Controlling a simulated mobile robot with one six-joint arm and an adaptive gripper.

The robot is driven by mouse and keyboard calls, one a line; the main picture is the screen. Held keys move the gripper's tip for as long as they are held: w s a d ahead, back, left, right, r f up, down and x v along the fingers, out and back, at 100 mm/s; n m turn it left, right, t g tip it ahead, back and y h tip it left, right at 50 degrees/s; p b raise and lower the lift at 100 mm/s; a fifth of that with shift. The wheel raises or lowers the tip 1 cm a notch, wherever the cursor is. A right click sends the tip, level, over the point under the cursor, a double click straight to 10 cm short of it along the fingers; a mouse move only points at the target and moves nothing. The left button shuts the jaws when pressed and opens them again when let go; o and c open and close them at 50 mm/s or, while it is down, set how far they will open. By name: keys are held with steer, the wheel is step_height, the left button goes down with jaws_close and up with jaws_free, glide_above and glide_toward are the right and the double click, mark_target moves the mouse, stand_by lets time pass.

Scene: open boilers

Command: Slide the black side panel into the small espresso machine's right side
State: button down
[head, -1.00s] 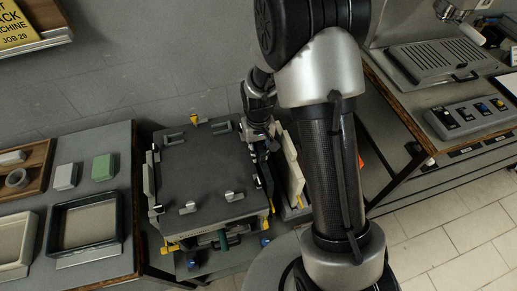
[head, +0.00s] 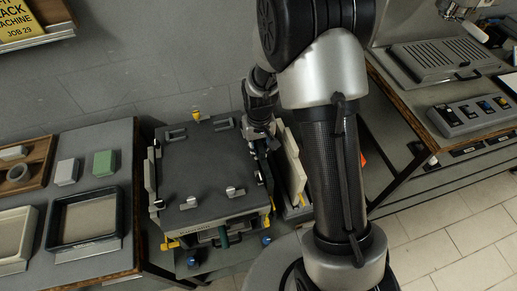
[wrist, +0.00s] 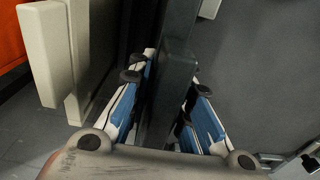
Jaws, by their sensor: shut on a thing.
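The small espresso machine (head: 208,165) is a boxy body with a flat dark grey top, in the middle of the head view. Its grey top also fills the right of the wrist view (wrist: 270,75). My gripper (head: 266,146) is at the machine's right edge, partly hidden by my arm. In the wrist view my gripper (wrist: 172,88) has blue-padded fingers shut on the black side panel (wrist: 175,75), which stands on edge between them. The panel lies close alongside the machine's right side. Its lower end and any contact with the machine's slot are hidden.
Cream panels (wrist: 45,55) stand just outside my gripper, on the side away from the machine. A bench with trays (head: 85,225) is at the left. Another bench with a drip tray (head: 435,62) and a switch box (head: 470,115) is at the right.

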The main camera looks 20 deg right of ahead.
steer(key=shift+s+d+f, duration=0.15)
steer(key=shift+s+f, duration=0.15)
steer(key=shift+f, duration=0.2)
steer(key=shift+s+d+f, duration=0.1)
steer(key=shift+s+f, duration=0.15)
steer(key=shift+f, duration=0.25)
steer(key=c, duration=1.9)
jaws_free()
steer(key=shift+c, duration=0.2)
steer(key=shift+o, duration=1.3)
steer(key=shift+w+d+f+g, duration=0.1)
steer(key=shift+w+f+g, duration=0.2)
steer(key=shift+w, duration=0.15)
steer(key=shift+o, duration=0.7)
steer(key=shift+w+d, duration=0.1)
steer(key=shift+o, duration=0.7)
steer(key=shift+r, duration=0.2)
steer(key=shift+o, duration=0.2)
steer(key=shift+r, duration=0.2)
step_height(320, 180, up, 12)
steer(key=shift+f, duration=0.1)
